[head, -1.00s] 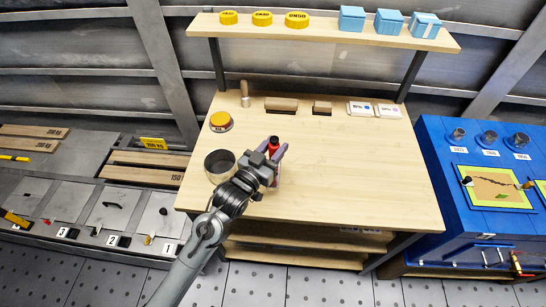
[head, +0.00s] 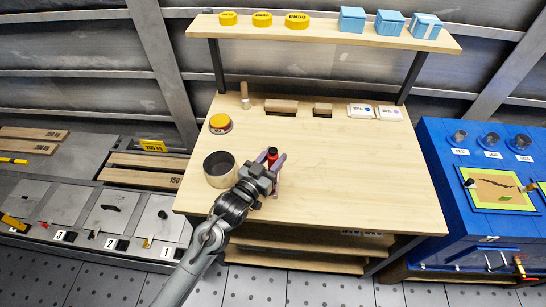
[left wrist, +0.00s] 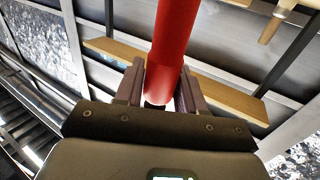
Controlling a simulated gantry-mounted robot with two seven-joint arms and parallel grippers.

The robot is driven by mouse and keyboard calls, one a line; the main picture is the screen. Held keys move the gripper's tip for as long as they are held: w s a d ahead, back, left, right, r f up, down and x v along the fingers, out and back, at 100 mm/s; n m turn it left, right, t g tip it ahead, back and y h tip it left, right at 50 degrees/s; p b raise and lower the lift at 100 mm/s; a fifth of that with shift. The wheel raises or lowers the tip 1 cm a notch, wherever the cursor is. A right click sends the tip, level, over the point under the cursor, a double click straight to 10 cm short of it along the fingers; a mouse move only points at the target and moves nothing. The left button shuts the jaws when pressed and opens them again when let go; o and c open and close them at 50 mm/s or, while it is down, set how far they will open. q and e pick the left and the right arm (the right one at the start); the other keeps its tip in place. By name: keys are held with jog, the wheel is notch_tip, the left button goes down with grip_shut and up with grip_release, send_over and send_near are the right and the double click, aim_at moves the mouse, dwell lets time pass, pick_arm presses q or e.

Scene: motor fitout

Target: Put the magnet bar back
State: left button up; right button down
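A red bar with a dark end, which I take for the magnet bar (head: 272,153), stands between the fingers of my left gripper (head: 273,158) over the middle-left of the wooden workbench (head: 340,175). In the left wrist view the red bar (left wrist: 175,40) runs up out of the fingers (left wrist: 160,85), which close on it from both sides. Its lower end is partly hidden by the gripper. My right gripper is not in view.
A dark round pot (head: 219,168) stands close left of my left gripper. A yellow button (head: 219,123), a wooden peg (head: 244,95), wooden blocks (head: 281,106) and white labelled cards (head: 375,111) line the back. The bench's right half is clear.

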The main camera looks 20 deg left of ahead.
pick_arm(q)
jog(key=o, duration=0.4)
jog(key=shift+r, duration=0.15)
jog(key=s+a+p, duration=0.2)
jog(key=s, duration=1)
jog(key=s+a+f+g+y, duration=0.1)
jog(key=s+f+g, duration=0.5)
jog(key=s, duration=0.4)
jog(key=s+a+f+g+y, duration=0.1)
jog(key=s+f+g+y, duration=0.1)
jog(key=s+f+g, duration=0.4)
jog(key=s+g, duration=0.2)
jog(key=s, duration=0.3)
jog(key=shift+r, duration=0.1)
